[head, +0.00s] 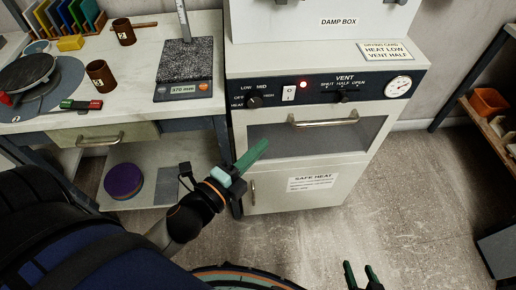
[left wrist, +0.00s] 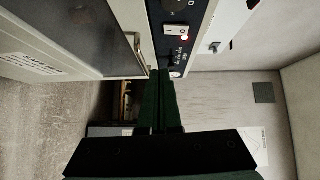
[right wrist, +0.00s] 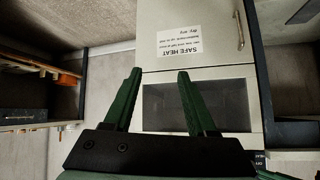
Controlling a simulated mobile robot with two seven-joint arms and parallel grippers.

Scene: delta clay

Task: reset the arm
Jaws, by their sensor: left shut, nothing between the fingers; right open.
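My left gripper (head: 262,146) is shut and empty in the head view, in front of the left side of the damp box cabinet (head: 240,130). In the left wrist view its green fingers (left wrist: 159,72) are pressed together, with the cabinet's control panel beyond them. My right gripper (head: 358,267) is at the bottom edge of the head view, low over the floor. In the right wrist view its two green fingers (right wrist: 160,75) stand apart with nothing between them. The cabinet's window door and lower door lie beyond them. Most of my right arm is out of the head view.
A worktable (head: 200,50) at the left holds a scale (head: 184,88), brown mugs (head: 101,76) and a turntable wheel (head: 30,72). A shelf with an orange bin (head: 488,101) stands at the right. The floor (head: 400,190) between cabinet and shelf is clear.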

